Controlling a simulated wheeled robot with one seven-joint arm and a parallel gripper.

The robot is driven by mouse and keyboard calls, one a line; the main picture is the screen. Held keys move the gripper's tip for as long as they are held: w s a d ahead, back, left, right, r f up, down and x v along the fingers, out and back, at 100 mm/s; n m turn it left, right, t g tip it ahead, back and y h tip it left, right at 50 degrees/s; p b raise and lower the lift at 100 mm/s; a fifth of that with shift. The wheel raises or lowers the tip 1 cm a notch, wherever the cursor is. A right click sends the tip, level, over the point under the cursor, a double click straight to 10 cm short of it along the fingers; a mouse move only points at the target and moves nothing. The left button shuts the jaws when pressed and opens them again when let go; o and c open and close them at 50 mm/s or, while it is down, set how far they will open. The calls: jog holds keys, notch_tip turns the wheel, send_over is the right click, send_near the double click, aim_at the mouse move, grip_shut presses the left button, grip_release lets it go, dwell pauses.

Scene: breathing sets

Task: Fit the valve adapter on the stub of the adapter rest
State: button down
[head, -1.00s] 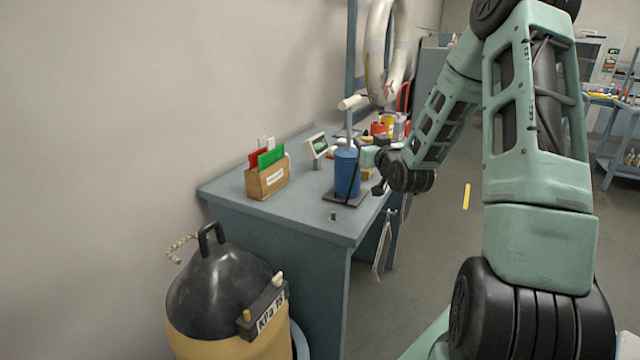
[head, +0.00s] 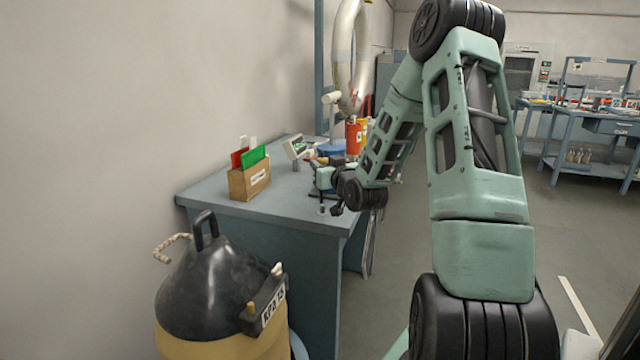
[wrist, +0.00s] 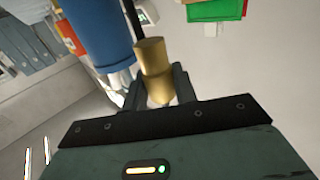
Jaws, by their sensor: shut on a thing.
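The valve adapter looks like a short brass cylinder (wrist: 154,65) in the wrist view. My gripper (wrist: 157,90) is shut on it, with a finger on each side of its lower part. In the head view my gripper (head: 319,190) is over the near right part of the blue-grey table (head: 290,215). A small upright piece (head: 322,209), perhaps the stub of the adapter rest, shows just below my gripper there. The rest's base is too small to make out, and I cannot tell whether the adapter touches it.
A blue cylinder (wrist: 95,30) stands close behind my gripper. A cardboard box with red and green folders (head: 250,182) is left on the table, near a small display (head: 295,147). A black-topped yellow container (head: 215,290) stands in front. Open floor lies to the right.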

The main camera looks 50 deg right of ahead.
jog(key=shift+f+b, duration=0.55)
jog(key=shift+f, duration=0.45)
jog(key=b, duration=0.5)
send_over(323, 205)
jog(key=shift+f, duration=2.35)
jog(key=shift+f+b, duration=0.15)
jog(key=shift+b, duration=0.25)
jog(key=shift+f+b, duration=1.45)
jog(key=c, duration=1)
grip_release()
jog(key=shift+c, duration=0.2)
jog(key=shift+s+a, duration=0.1)
